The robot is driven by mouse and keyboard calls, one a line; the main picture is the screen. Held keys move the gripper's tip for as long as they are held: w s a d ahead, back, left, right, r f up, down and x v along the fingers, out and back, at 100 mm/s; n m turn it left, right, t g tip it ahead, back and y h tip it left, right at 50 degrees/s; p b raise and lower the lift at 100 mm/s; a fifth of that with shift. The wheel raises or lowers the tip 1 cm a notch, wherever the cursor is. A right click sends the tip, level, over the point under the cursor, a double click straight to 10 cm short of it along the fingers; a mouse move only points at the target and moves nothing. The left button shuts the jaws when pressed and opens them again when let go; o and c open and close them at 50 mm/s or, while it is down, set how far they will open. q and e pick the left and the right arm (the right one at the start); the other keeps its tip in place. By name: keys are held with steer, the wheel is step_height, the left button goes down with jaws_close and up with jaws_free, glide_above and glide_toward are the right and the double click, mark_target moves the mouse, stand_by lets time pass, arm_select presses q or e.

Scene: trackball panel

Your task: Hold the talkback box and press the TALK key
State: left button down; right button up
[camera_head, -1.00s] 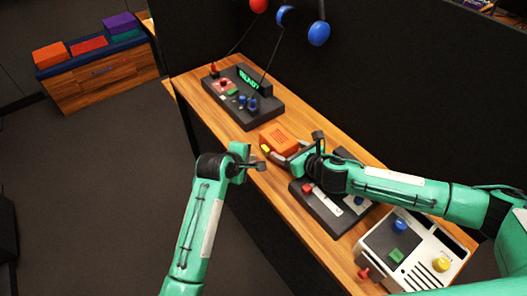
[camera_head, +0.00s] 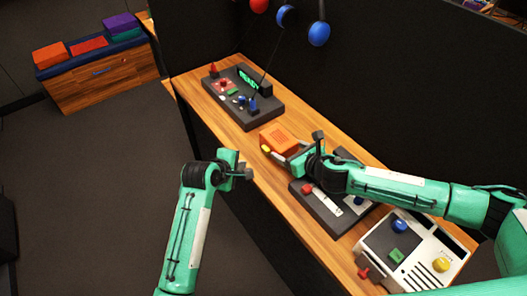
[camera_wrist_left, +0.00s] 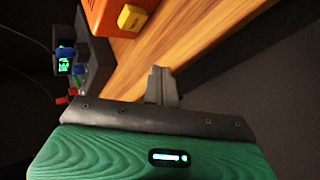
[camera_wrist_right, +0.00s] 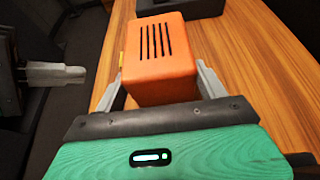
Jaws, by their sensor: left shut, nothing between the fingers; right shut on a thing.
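The talkback box (camera_head: 287,136) is orange with dark slots on top and sits at the bench. It also shows in the right wrist view (camera_wrist_right: 160,70) and the left wrist view (camera_wrist_left: 98,22). My right gripper (camera_head: 289,157) is shut on it, one finger on each side (camera_wrist_right: 160,88). The yellow key (camera_head: 266,149) sticks out of one side face, clearer in the left wrist view (camera_wrist_left: 132,17); no lettering is readable. My left gripper (camera_head: 246,173) is shut and empty, apart from the key, off the bench's near edge. Its closed fingers show in the left wrist view (camera_wrist_left: 161,84).
A dark panel (camera_head: 243,111) with a green display stands behind the box. Another dark panel (camera_head: 325,215) lies under my right arm, and a white device (camera_head: 410,250) stands at the right. The wooden bench (camera_head: 205,101) is narrow. Free floor lies left of it.

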arm_select(q)
steer(key=w+r+v, duration=0.1)
steer(key=v, duration=0.9)
steer(key=shift+w+d+r, duration=0.15)
steer(key=shift+d+r, duration=0.2)
steer(key=shift+d, duration=0.05)
stand_by(0.4)
arm_select(e)
steer(key=o, duration=1.1)
steer(key=shift+o, duration=0.2)
steer(key=v, duration=1.2)
steer(key=shift+f, duration=0.1)
steer(key=shift+o, duration=0.2)
steer(key=shift+s+d, duration=0.1)
steer(key=shift+d, duration=0.05)
